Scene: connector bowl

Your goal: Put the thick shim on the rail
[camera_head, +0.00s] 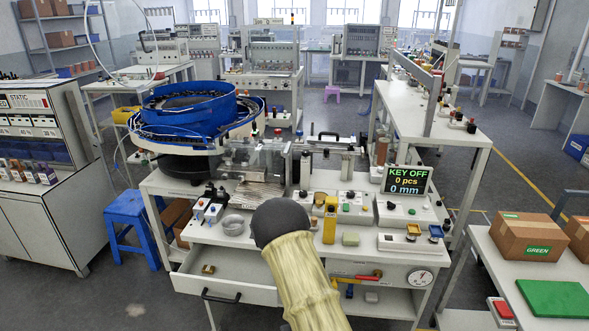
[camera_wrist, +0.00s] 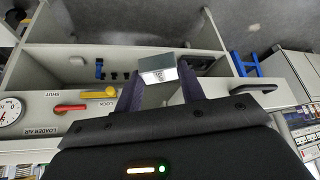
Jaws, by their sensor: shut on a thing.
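In the wrist view my gripper (camera_wrist: 159,82) has its two dark fingers shut on a small grey block with a pale marked face (camera_wrist: 160,75). I take this block to be the thick shim; its marking is too small to read surely. It is held at the fingertips, above the open drawer and shelf area. In the head view my arm's sleeve and dark wrist cover the bench front, and the gripper and block are hidden. I cannot single out the rail for certain among the parts of the bench machine (camera_head: 258,160).
The bench's open drawer (camera_head: 225,285) juts out at the front left, with a small brass-coloured piece (camera_head: 208,269) inside. A display (camera_head: 407,180) reads KEY OFF.

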